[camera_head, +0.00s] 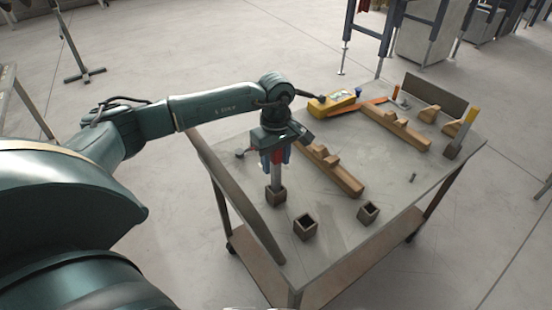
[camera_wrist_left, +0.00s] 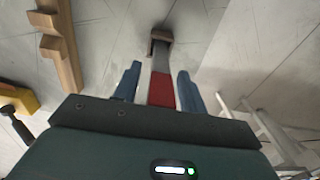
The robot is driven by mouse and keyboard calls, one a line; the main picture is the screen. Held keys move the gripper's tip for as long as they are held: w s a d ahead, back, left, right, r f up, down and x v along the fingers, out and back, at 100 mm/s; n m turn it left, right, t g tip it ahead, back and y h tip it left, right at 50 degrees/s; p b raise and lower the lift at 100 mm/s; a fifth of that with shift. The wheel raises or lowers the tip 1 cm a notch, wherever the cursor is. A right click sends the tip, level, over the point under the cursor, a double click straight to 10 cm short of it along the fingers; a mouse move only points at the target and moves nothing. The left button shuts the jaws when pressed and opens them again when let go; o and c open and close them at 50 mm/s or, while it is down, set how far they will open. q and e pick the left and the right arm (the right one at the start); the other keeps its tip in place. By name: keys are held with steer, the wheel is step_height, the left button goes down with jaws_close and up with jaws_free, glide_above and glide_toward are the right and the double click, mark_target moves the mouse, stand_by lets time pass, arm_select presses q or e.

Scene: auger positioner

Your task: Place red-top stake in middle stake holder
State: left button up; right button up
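The red-top stake stands upright, its grey shaft (camera_head: 276,180) reaching down to a small brown holder (camera_head: 275,196) at the table's left side. My left gripper (camera_head: 275,160) is above this holder, with its blue fingers on either side of the red top. In the left wrist view, the left gripper (camera_wrist_left: 158,82) is open around the red top (camera_wrist_left: 162,90), with gaps beside it. The shaft runs to the holder (camera_wrist_left: 161,34) there too. Two empty square holders stand nearby, one at the front (camera_head: 305,229) and one to its right (camera_head: 368,212). My right gripper is not in view.
A yellow-top stake (camera_head: 468,127) leans in a holder (camera_head: 452,151) at the table's right. The table's (camera_head: 385,243) front right is mostly clear.

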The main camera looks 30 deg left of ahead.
arm_select(q)
steer(key=shift+r, duration=0.2)
step_height(320, 180, up, 12)
steer(key=shift+f+b, duration=0.1)
steer(key=shift+b, duration=0.35)
stand_by(0.5)
